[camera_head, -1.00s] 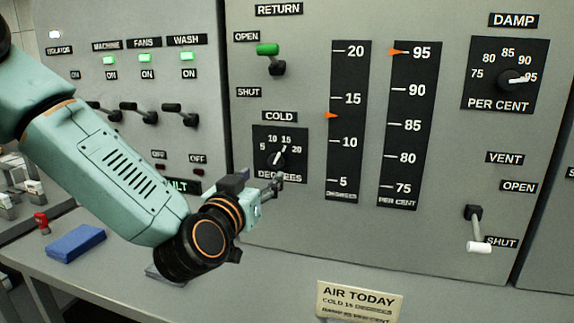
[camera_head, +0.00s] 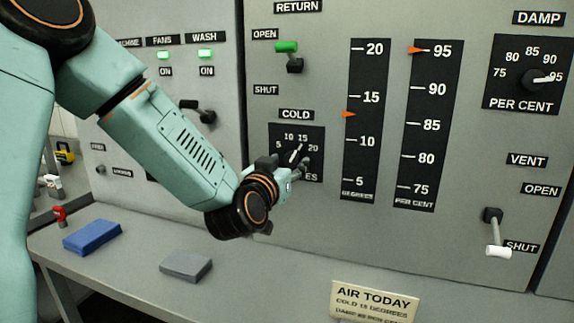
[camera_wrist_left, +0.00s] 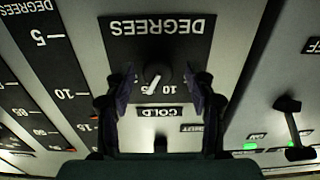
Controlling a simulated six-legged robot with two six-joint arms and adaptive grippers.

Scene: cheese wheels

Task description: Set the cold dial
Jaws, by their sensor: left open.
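The cold dial (camera_head: 293,157) is a black square plate with a knob on the grey panel, marked 5 to 20 degrees. Its white pointer points up and right, near 15. It also shows upside down in the left wrist view, with its knob (camera_wrist_left: 157,73) between my fingers. My left gripper (camera_head: 302,166) is open in front of the dial and hides its lower right part. In the left wrist view the fingers of my left gripper (camera_wrist_left: 161,92) stand apart, one on each side of the knob, with gaps to it. My right gripper is out of view.
The degrees gauge (camera_head: 367,165) has an orange marker near 13. The return lever (camera_head: 290,52) is above the dial; the vent lever (camera_head: 495,235) is at right. A sign (camera_head: 374,302) with small blurred text, a grey block (camera_head: 186,266) and a blue block (camera_head: 92,237) are on the bench.

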